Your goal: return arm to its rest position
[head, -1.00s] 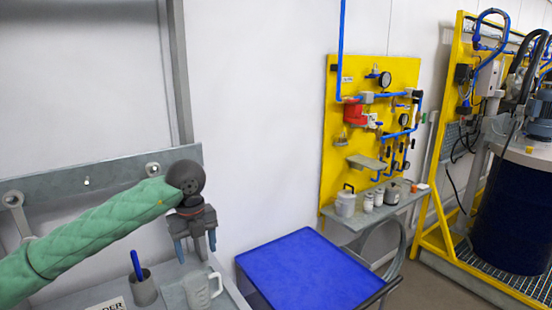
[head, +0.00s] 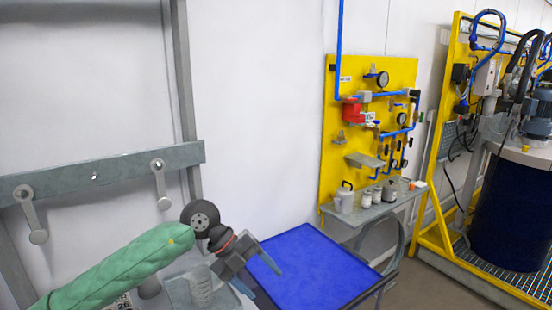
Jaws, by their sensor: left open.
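My left arm, in a green quilted sleeve, comes in from the lower left of the head view. My left gripper (head: 262,278) is open, with its two fingers apart and pointing down and to the right. Nothing shows between the fingers. It is in front of the left edge of the blue-topped cart (head: 318,262). My right gripper is not in view.
A grey rail with hooks (head: 110,172) runs along the wall at left. A yellow panel (head: 340,120) with blue pipes and gauges stands at centre, with a shelf of small containers (head: 366,199). A dark blue drum (head: 510,215) stands inside a yellow frame (head: 436,170) at right.

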